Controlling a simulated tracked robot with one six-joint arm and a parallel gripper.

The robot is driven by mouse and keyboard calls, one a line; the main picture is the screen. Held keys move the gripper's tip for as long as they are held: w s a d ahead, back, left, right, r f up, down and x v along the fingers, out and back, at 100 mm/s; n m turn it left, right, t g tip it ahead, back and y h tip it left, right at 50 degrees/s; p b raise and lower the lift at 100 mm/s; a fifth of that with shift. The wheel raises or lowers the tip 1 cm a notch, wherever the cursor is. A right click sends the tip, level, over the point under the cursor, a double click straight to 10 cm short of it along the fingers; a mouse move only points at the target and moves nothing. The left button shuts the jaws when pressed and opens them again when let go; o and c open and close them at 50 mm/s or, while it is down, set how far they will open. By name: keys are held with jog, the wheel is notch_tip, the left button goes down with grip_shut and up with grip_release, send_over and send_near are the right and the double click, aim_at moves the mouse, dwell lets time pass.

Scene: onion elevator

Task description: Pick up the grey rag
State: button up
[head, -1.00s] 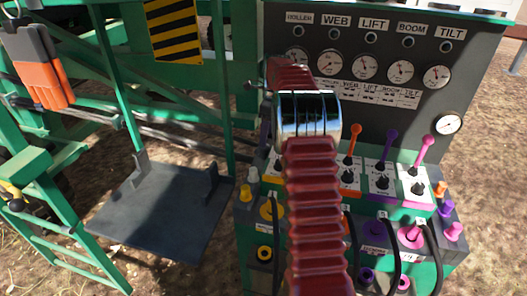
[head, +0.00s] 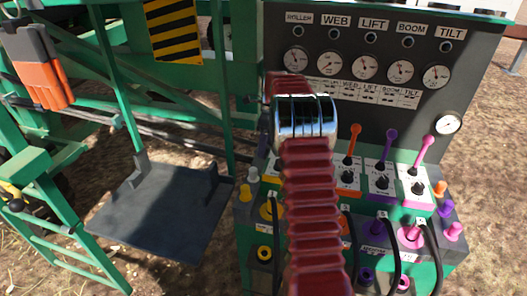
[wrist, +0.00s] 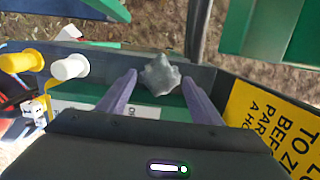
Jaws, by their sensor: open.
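The grey rag (wrist: 160,75) shows in the wrist view as a small crumpled piece on a dark ledge of the green machine. My gripper (wrist: 160,84) is open, with one purple-grey finger to the left of the rag and one to the right. The rag appears between the fingertips, and I cannot tell whether either finger touches it. In the head view my own red arm covers that spot, so neither the rag nor the gripper shows there.
A control panel (head: 385,110) with gauges and coloured levers stands right of centre. Yellow and white caps (wrist: 70,67) sit left of the fingers, and a yellow sign (wrist: 265,125) is on the right. Orange gloves (head: 40,75) hang at the left above a dark platform (head: 165,210).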

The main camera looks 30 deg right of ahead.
jog(key=shift+c, duration=0.6)
jog(key=c, duration=1)
jog(key=shift+r, duration=0.1)
notch_tip(320, 180, up, 10)
jog(key=shift+f, duration=0.1)
